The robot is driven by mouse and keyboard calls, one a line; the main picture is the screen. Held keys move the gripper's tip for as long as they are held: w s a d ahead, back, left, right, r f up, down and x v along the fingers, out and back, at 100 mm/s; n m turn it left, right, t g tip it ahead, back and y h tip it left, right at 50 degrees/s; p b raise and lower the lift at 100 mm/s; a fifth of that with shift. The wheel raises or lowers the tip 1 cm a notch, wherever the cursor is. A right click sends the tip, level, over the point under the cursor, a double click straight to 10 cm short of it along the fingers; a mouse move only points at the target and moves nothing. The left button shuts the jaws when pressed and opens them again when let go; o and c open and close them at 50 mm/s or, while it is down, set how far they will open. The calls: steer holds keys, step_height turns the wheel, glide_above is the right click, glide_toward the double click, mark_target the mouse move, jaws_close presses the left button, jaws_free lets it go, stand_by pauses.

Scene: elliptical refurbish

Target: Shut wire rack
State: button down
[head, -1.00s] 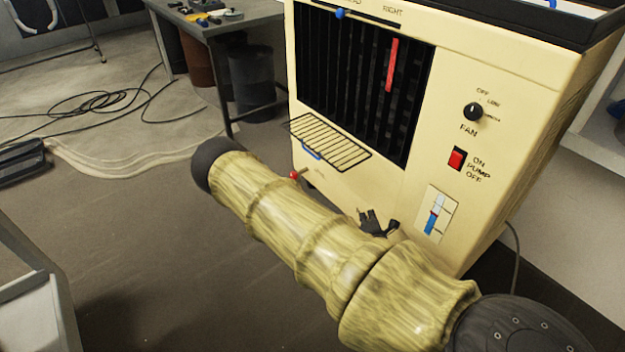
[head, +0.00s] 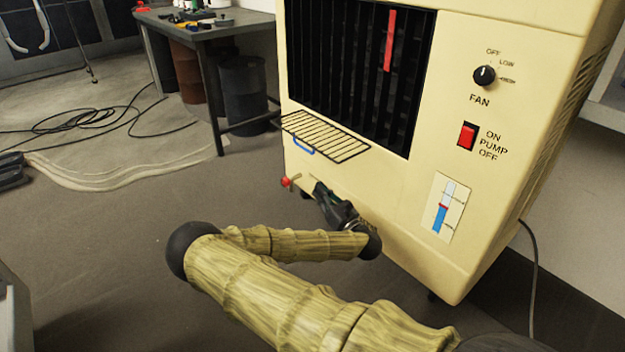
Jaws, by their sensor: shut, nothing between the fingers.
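The wire rack (head: 322,137) is a black wire grid with a blue handle (head: 304,146) on its front edge. It sticks out from the lower edge of the dark vent on the front of the cream cooler (head: 420,200). My gripper (head: 319,188) is low in front of the cooler, below the rack and apart from it. Its fingers look closed, with nothing held. My arm's wood-patterned links cover the lower middle of the view.
A red-handled valve (head: 289,181) sticks out from the cooler's lower left, close to my gripper. A fan knob (head: 484,75) and a red pump switch (head: 467,136) are at right. A grey table (head: 207,25) stands behind left. Cables (head: 75,122) lie on the floor.

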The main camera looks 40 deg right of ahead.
steer(key=w+r+b, duration=0.6)
steer(key=w, duration=0.3)
steer(key=shift+d, duration=0.3)
steer(key=shift+d+r, duration=0.1)
steer(key=shift+r, duration=0.05)
